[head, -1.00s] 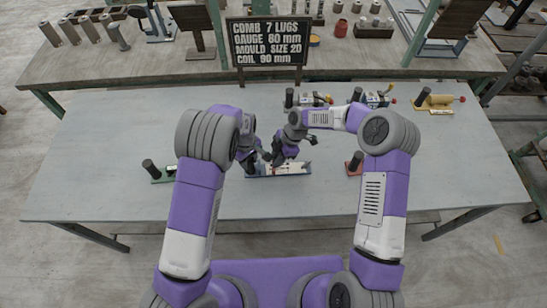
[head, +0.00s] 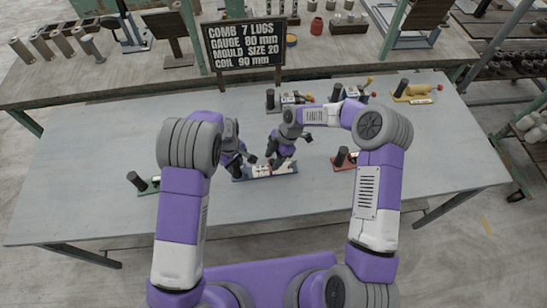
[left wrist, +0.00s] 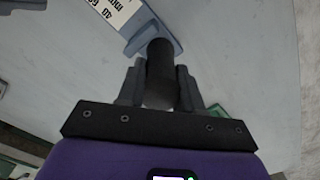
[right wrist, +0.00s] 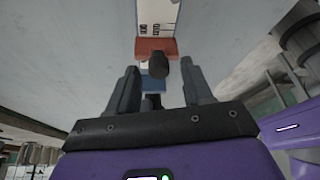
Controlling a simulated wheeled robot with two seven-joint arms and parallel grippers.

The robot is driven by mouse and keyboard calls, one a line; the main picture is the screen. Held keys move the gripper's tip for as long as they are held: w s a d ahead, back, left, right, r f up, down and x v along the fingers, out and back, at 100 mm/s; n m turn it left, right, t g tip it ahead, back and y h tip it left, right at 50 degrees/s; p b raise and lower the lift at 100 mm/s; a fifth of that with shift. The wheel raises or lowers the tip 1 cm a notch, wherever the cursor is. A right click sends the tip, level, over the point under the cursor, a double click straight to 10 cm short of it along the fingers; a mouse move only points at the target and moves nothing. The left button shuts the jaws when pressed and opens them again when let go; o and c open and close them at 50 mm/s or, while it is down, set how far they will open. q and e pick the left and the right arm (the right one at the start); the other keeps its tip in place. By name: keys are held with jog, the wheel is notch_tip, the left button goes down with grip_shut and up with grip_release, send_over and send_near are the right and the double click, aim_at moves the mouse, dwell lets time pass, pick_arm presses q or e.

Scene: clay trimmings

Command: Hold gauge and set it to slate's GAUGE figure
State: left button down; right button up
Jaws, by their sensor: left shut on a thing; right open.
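The blue gauge (head: 282,171), with its pale scale, lies on the table in front of me. My left gripper (head: 248,160) is shut on its upright black handle; the left wrist view shows the handle (left wrist: 160,75) between the fingers and the printed scale (left wrist: 118,12) beyond. My right gripper (head: 275,163) is open over the gauge's right part. In the right wrist view the gauge's blue end (right wrist: 151,84) shows past the fingers, with a small dark part (right wrist: 150,102) between them. The slider's reading is too small to tell. The slate (head: 244,45) reads GAUGE 80 mm.
A green stand (head: 138,181) with a black post stands left of the gauge, and a red one (head: 345,163) right of it. At the table's back are more handled devices, one of them yellow (head: 412,96). The table's front is clear.

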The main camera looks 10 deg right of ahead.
jog(key=v, duration=1.2)
pick_arm(q)
jog(key=c, duration=0.7)
grip_release()
jog(key=shift+o, duration=0.2)
